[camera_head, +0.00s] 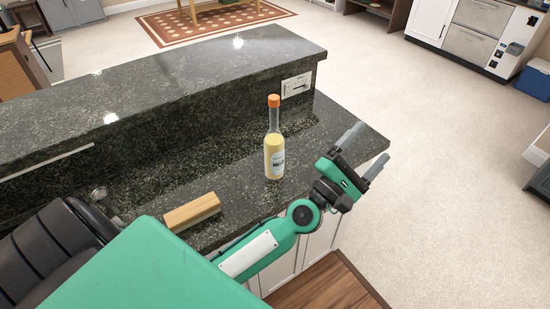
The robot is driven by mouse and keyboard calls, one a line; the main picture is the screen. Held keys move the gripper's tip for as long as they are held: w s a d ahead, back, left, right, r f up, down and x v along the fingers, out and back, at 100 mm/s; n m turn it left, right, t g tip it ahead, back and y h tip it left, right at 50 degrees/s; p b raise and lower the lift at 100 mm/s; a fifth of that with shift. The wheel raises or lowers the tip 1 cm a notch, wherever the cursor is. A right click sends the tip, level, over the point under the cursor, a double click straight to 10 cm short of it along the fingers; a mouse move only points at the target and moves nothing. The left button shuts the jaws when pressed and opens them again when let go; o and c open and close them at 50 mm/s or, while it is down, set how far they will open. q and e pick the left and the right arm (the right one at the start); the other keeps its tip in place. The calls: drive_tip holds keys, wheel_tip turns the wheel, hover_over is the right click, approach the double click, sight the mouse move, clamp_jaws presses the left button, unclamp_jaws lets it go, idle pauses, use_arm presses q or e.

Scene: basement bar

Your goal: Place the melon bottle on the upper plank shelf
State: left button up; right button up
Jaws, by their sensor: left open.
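A clear bottle (274,150) with yellow contents, a pale label and an orange cap stands upright on the lower dark stone counter; I take it for the melon bottle. My left gripper (366,152) is to the right of the bottle, near the counter's right edge. Its two grey fingers are spread apart with nothing between them, and it does not touch the bottle. My right gripper is out of view. I cannot make out an upper plank shelf in this view.
A wooden block or brush (192,211) lies on the counter left of the bottle. The raised stone ledge (190,75) runs behind it. A black padded seat (50,255) is at lower left. Open carpet (440,190) lies to the right, with a blue box (535,80) at the far right.

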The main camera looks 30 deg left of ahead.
use_arm(q)
drive_tip(key=s+a+f+n+g+y+b, duration=0.2)
drive_tip(key=a+f+n+y, duration=0.4)
drive_tip(key=a+n+y, duration=0.6)
drive_tip(key=n+g+y, duration=0.7)
drive_tip(key=n, duration=0.3)
approach(274, 153)
drive_tip(key=w, duration=0.1)
drive_tip(key=p+x, duration=0.1)
drive_tip(key=x, duration=0.7)
drive_tip(key=shift+a, duration=0.35)
drive_tip(key=shift+w+a+p, duration=0.15)
drive_tip(key=shift+w+p, duration=0.05)
drive_tip(key=shift+p, duration=0.2)
drive_tip(key=p+x, duration=0.2)
drive_tip(key=x, duration=0.2)
drive_tip(key=shift+w, duration=0.25)
drive_tip(key=shift+w+a, duration=0.15)
drive_tip(key=shift+a, duration=0.05)
drive_tip(key=c, duration=1.6)
drive_tip(key=shift+r, duration=0.1)
drive_tip(key=shift+c, duration=0.6)
drive_tip(key=shift+r, duration=0.1)
